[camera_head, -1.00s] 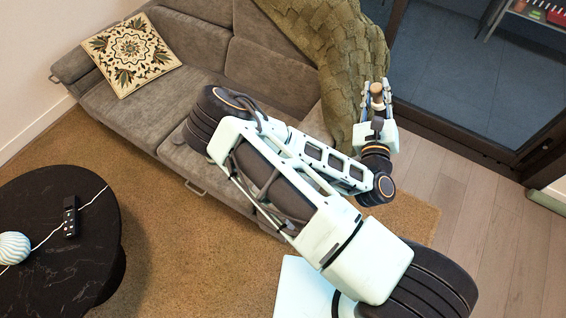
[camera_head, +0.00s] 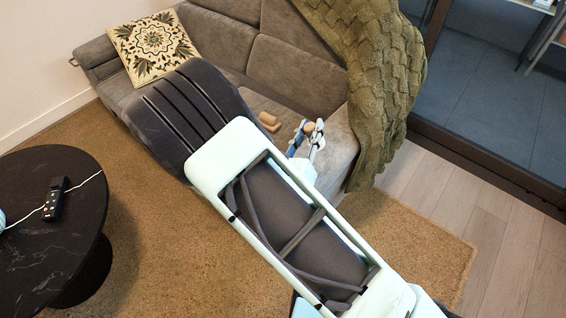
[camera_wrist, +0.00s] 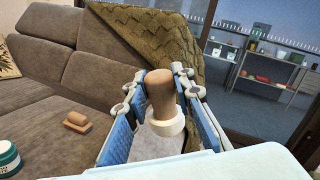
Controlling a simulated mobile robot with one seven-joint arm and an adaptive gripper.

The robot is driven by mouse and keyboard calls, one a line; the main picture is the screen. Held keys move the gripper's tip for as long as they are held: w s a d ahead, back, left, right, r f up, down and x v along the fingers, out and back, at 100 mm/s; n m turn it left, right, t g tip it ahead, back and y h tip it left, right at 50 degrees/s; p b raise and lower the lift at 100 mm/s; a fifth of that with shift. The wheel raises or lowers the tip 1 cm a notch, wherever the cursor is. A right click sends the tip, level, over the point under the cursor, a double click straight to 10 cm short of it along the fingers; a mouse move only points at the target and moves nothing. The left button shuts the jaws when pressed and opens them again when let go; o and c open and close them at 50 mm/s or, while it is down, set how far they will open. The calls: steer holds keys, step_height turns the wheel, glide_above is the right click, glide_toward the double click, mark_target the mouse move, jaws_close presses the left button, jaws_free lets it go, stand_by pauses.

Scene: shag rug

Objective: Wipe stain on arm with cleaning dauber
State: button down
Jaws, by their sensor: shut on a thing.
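My gripper (camera_head: 307,132) is above the right part of the sofa seat, in front of the green throw. It is shut on the cleaning dauber (camera_wrist: 162,92), which has a rounded wooden handle and a pale white collar. The dauber is upright between the blue finger pads in the wrist view; its wooden top also shows in the head view (camera_head: 309,128). The grey sofa (camera_head: 215,35) has its left arm (camera_head: 92,52) in view. Its right end is largely covered by the green throw (camera_head: 385,80). I cannot make out a stain.
A small wooden object (camera_head: 268,121) lies on the seat, left of my gripper. A jar with a teal label (camera_wrist: 8,158) shows at the wrist view's left edge. A patterned cushion (camera_head: 152,47) sits at the sofa's left. A round black table (camera_head: 70,225) holds a remote (camera_head: 55,198).

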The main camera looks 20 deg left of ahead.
steer(key=s+a+f+b, duration=0.4)
steer(key=a+f+b, duration=0.2)
steer(key=f+b, duration=0.2)
steer(key=shift+f, duration=0.5)
steer(key=shift+w+d, duration=0.1)
